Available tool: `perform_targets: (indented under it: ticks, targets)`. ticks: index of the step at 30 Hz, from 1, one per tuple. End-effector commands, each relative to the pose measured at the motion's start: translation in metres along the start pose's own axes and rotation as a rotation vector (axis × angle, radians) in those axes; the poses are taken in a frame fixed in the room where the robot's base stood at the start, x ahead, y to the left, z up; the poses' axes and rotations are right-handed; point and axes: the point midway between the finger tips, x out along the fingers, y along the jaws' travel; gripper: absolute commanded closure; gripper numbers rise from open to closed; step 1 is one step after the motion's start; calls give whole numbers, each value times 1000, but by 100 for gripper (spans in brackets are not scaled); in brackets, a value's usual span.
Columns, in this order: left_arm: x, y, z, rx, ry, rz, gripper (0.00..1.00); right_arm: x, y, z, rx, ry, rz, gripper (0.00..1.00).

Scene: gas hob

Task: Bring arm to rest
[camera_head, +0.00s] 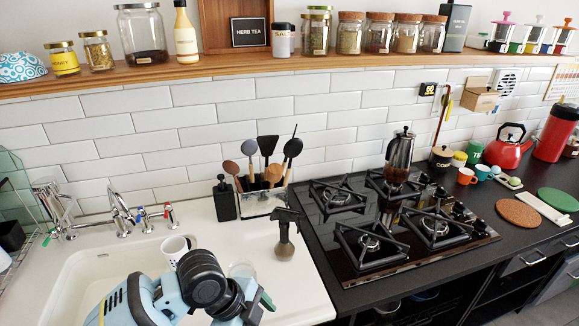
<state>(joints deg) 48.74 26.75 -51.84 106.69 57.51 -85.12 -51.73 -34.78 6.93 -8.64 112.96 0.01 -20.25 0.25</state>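My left arm, light blue with black joints, comes in at the bottom left over the sink's right side and the white counter. Dark parts at its end, which look like my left gripper (257,304), show near the bottom edge. They are too small and too covered by the arm to tell whether the fingers are open or shut. No held object can be made out. My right arm and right gripper are out of view.
A white mug (176,249) and a clear glass (243,270) stand close behind my arm. A dark spray bottle (285,248) stands left of the gas hob (352,276). A red kettle (507,150) stands farther right.

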Motion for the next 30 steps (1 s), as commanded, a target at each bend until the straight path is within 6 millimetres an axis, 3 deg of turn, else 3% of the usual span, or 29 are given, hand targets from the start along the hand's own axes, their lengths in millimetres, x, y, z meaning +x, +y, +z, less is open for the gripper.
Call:
perform_targets:
  ticks: [3,8,17,23,30]
  targets:
    - [30,10,-9,-160,90,-80,11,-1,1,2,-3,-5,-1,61]
    - [61,21,-10,-397,189,-198,11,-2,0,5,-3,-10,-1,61]
    - [102,65,17,-848,297,-404,11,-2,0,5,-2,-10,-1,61]
    - [119,119,52,-1126,302,-543,11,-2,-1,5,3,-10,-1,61]
    - [124,209,94,-1382,245,-704,11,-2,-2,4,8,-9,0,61]
